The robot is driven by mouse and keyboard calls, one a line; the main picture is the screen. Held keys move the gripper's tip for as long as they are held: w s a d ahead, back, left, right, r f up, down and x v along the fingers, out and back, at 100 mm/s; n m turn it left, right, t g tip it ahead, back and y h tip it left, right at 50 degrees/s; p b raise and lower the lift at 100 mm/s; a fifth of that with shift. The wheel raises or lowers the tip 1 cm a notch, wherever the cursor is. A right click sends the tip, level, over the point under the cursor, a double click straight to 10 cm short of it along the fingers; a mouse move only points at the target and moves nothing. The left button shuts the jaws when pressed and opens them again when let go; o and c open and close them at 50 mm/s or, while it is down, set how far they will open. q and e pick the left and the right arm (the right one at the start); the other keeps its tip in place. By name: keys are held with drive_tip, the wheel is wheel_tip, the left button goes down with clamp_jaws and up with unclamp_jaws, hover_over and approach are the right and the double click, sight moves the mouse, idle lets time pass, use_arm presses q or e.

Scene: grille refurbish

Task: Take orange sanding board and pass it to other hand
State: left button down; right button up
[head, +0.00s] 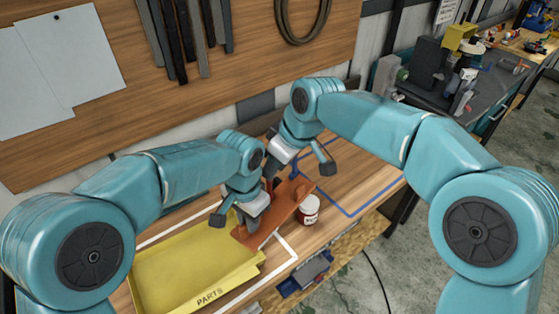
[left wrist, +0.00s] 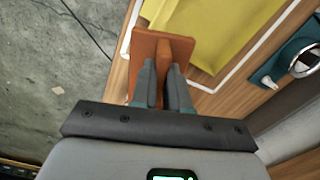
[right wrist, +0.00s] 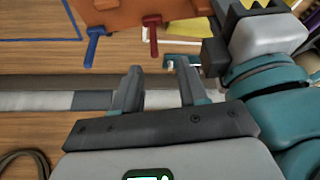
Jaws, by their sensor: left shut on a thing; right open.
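The orange sanding board (head: 284,212) is a flat orange piece, held tilted above the bench between the yellow tray and the jar. My left gripper (head: 252,208) is shut on it; in the left wrist view the two fingers (left wrist: 163,75) close on the board (left wrist: 150,55). My right gripper (head: 281,160) is beyond the board's far end. In the right wrist view its fingers (right wrist: 158,75) are apart with nothing between them, and the board (right wrist: 140,14) lies ahead at the top edge. The grip itself is partly hidden in the head view.
A yellow parts tray (head: 185,268) lies inside white tape at the front left. A white jar with a red label (head: 309,211) stands just right of the board. Blue tape (head: 375,195) marks a mostly clear bench area. A wooden tool wall (head: 150,90) rises behind.

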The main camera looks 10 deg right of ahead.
hover_over(276, 203)
drive_tip(key=w+a, duration=0.1)
drive_tip(key=a, duration=0.2)
wheel_tip(276, 203, down, 10)
drive_tip(key=shift+w+f, duration=0.15)
drive_tip(key=shift+f, duration=0.05)
use_arm(q)
drive_tip(key=shift+w, duration=0.1)
use_arm(e)
drive_tip(key=shift+a, duration=0.1)
clamp_jaws()
use_arm(q)
drive_tip(key=c, duration=1.1)
unclamp_jaws()
drive_tip(key=shift+o, duration=0.2)
drive_tip(key=shift+r, duration=0.15)
